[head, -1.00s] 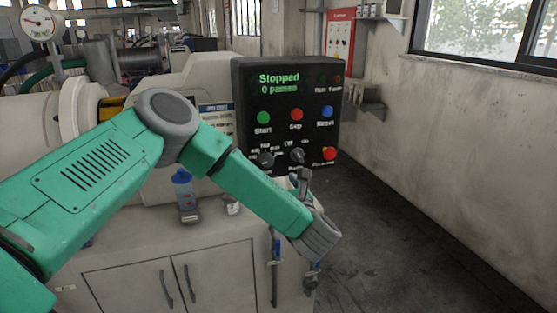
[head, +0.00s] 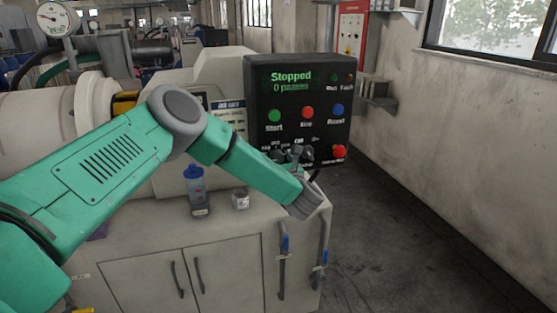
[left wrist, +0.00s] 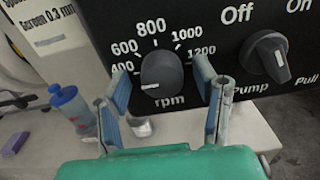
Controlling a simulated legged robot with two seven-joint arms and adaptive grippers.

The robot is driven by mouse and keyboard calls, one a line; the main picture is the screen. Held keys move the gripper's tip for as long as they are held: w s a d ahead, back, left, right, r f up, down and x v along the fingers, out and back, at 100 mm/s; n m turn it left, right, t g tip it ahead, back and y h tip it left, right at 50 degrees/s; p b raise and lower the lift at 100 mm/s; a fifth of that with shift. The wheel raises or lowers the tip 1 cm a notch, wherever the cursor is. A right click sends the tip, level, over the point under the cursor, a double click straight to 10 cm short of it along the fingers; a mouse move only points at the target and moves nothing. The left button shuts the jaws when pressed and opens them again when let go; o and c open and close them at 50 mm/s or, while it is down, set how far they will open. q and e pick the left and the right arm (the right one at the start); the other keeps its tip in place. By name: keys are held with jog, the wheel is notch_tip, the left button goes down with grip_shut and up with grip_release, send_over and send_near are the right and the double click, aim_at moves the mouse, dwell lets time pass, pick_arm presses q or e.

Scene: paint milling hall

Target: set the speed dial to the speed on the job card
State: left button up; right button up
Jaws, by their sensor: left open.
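The speed dial (left wrist: 162,78) is a dark round knob below an arc of marks from 400 to 1200, with "rpm" under it. A white mark on the knob sits at its lower left; I cannot tell the exact setting. My left gripper (left wrist: 163,98) is open, one finger on each side of the dial in the picture; contact is not clear. In the head view the left gripper (head: 295,155) covers the lower dials of the control panel (head: 300,75). The job card (head: 229,106) hangs left of the panel; its speed is unreadable. The card's cut-off edge (left wrist: 45,22) reads "Screen 0.3 mm".
The pump switch (left wrist: 268,58) is right of the dial. The start (head: 274,116), stop (head: 307,112) and reset (head: 337,109) buttons sit above, a red button (head: 339,151) at lower right. A blue-capped bottle (head: 196,188) and small cup (head: 240,200) stand on the cabinet below.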

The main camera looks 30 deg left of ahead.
pick_arm(q)
jog(key=shift+d, duration=0.25)
jog(key=c, duration=1.2)
jog(key=shift+o, duration=0.2)
